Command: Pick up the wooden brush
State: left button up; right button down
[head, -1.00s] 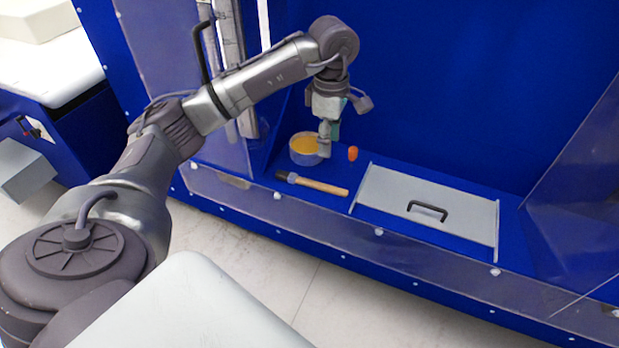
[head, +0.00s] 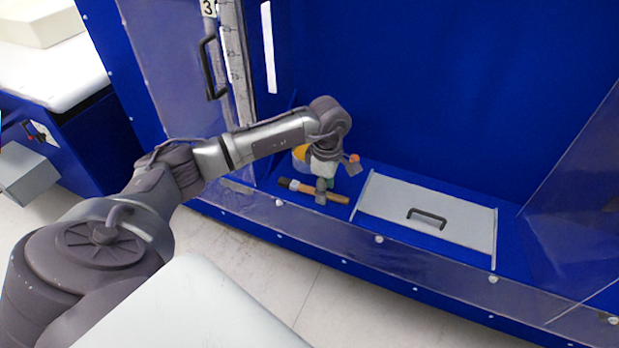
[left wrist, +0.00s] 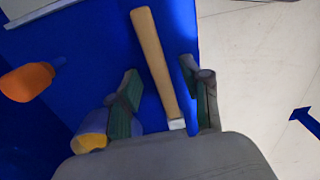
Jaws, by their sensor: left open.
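The wooden brush (head: 341,199) lies on the blue floor of the booth in the head view, its dark bristles to the left and its tan handle to the right. My left gripper (head: 321,191) is down at the brush and covers part of its middle. In the left wrist view the brush handle (left wrist: 153,55) runs between the two open fingers of the left gripper (left wrist: 159,82). A gap shows on both sides of the handle. The bristle end is hidden there by the gripper body. My right gripper is in neither view.
A grey panel with a black handle (head: 427,217) lies to the right. A clear low wall (head: 380,239) runs along the front.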

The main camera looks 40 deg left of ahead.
pick_arm(q)
jog(key=shift+f, duration=0.2)
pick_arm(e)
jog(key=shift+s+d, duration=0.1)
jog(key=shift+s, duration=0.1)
pick_arm(q)
grip_shut()
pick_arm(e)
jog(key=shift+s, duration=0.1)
